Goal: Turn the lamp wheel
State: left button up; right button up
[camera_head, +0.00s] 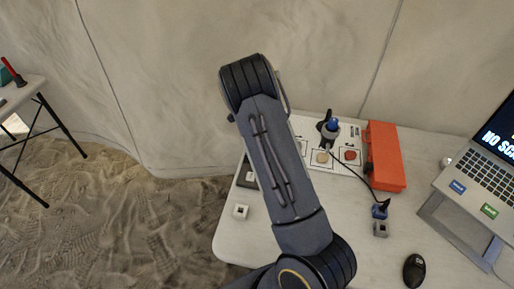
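One of my dark grey arms rises from the bottom edge and covers the left middle of the table. A small dark device with a blue part (332,125) stands on a printed white sheet (350,134) at the back of the table. A black cable runs from near it to a dark blue piece (380,209) above a small grey block (380,229). I cannot tell which of these is the lamp, and no wheel can be made out. My arm hides part of the sheet.
The table (340,225) also holds an orange case (385,157), a laptop (486,172) on a grey stand, a black mouse (414,270) and a small white block (240,211). A second table (22,92) stands at far left. The front middle is clear.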

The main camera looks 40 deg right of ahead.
dwell(0.5)
jog(key=o, duration=1)
jog(key=shift+r, duration=3.95)
